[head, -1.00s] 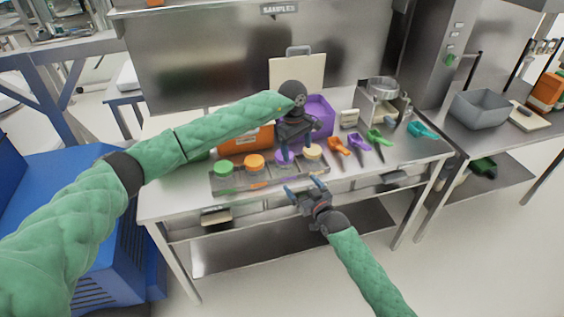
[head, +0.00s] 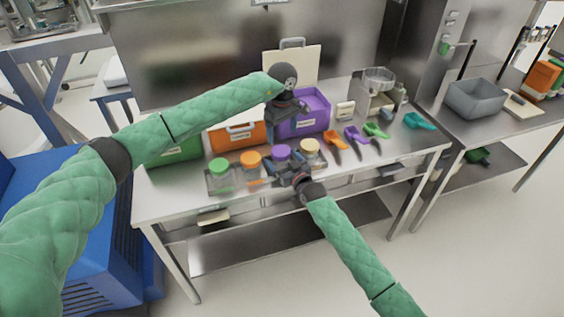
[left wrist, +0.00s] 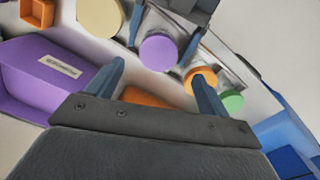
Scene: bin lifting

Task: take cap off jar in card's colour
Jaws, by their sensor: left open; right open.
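Several jars stand in a row on a grey tray (head: 216,186): a green-capped jar (head: 219,167), an orange-capped jar (head: 251,161), a purple-capped jar (head: 281,154) and a cream-capped jar (head: 310,147). All show their caps. My left gripper (head: 288,108) is open, above and behind the purple-capped jar. In the left wrist view the purple cap (left wrist: 158,52) lies beyond and between its fingers, apart from them. My right gripper (head: 285,172) is open at the front of the purple-capped jar, its fingers on either side of it; contact is unclear. I cannot make out a coloured card.
Green (head: 174,152), orange (head: 237,134) and purple (head: 301,122) bins stand behind the jars. Orange (head: 335,139), purple (head: 356,138) and green (head: 375,130) scoops and a teal scoop (head: 419,121) lie to the right. A cream board (head: 291,63) stands behind. The front table edge is close.

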